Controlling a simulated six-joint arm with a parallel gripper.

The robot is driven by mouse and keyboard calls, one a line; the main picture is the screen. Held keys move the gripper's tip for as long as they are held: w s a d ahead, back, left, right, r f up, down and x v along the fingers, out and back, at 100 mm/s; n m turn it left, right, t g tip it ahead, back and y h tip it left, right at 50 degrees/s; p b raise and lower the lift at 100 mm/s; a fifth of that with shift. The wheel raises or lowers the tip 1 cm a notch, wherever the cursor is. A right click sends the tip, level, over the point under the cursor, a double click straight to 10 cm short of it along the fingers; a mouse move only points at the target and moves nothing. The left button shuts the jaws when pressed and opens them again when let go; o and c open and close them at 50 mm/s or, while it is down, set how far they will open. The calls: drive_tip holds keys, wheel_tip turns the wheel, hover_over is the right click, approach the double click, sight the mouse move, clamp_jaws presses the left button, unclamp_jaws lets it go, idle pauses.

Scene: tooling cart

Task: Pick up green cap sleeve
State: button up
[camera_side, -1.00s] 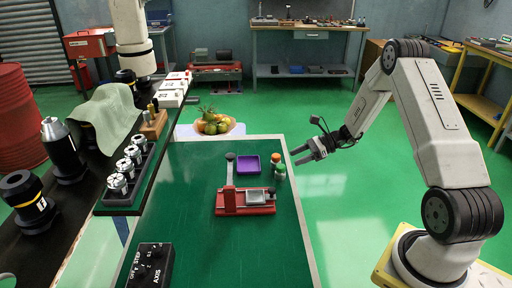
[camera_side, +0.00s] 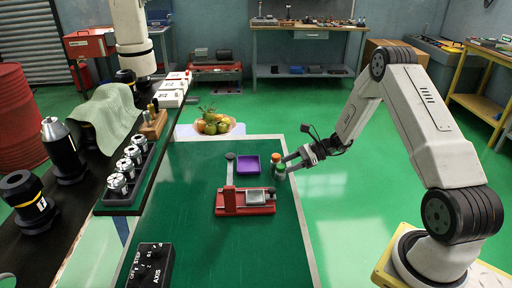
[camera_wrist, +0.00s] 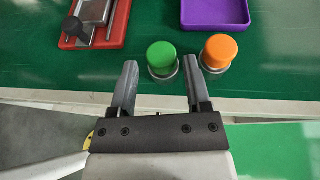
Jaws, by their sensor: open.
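The green cap sleeve (camera_wrist: 162,56) is a small metal cylinder with a green top. In the wrist view it stands upright on the green table, just beyond and between my open fingertips. In the side view the green cap sleeve (camera_side: 280,174) is at the table's right edge, partly hidden by my gripper. My gripper (camera_wrist: 159,70) is open and empty; in the side view my gripper (camera_side: 285,165) is close beside the sleeves. An orange-capped sleeve (camera_wrist: 218,52) stands just right of the green one, near my right finger; it also shows in the side view (camera_side: 276,157).
A purple tray (camera_side: 248,165) lies left of the sleeves; its near corner shows in the wrist view (camera_wrist: 216,27). A red fixture with a lever (camera_side: 232,202) stands nearer the camera.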

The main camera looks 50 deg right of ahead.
sight(280, 175)
drive_tip(key=shift+x, duration=2.5)
drive_tip(key=shift+d+f, duration=0.1)
clamp_jaws()
